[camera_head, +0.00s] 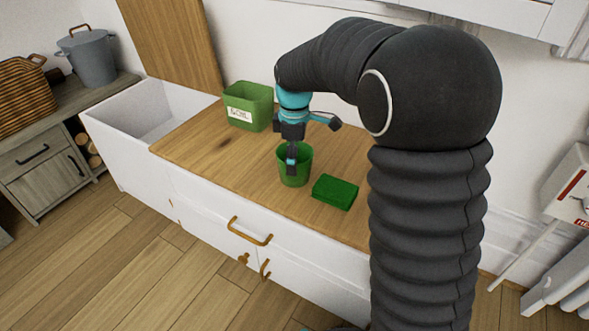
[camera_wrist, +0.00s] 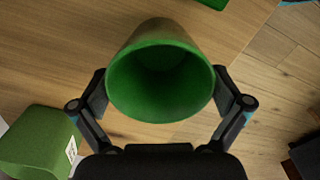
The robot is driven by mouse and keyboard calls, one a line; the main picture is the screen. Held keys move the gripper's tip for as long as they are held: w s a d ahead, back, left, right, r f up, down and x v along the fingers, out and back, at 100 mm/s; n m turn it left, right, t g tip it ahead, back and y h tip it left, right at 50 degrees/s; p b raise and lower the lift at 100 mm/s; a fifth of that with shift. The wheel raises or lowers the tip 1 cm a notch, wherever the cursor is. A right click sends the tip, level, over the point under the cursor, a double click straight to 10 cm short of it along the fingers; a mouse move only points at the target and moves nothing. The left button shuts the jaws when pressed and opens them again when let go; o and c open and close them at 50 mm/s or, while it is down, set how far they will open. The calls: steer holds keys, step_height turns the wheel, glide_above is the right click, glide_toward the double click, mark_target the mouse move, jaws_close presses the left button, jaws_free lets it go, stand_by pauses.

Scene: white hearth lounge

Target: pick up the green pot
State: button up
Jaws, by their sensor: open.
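The green pot (camera_head: 303,172) stands upright on the wooden counter top, and its open mouth faces the wrist camera (camera_wrist: 160,105). My gripper (camera_head: 291,165) is above and at the pot, pointing down, with one finger showing in front of the pot's near side. In the wrist view my gripper's fingers (camera_wrist: 161,82) are open, one on each side of the pot. Small gaps show beside the pot, so I see no clear contact. The pot looks empty inside, though its bottom is dark.
A flat green block (camera_head: 335,192) lies close to the pot on the right. A labelled green bin (camera_head: 248,108) stands behind left, and also shows in the wrist view (camera_wrist: 35,140). A white basin (camera_head: 150,112) is left of the wooden counter (camera_head: 205,150). The counter's left part is clear.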

step_height(320, 180, down, 2)
steer(key=shift+f, duration=0.1)
steer(key=c, duration=1.2)
steer(key=shift+r, duration=0.2)
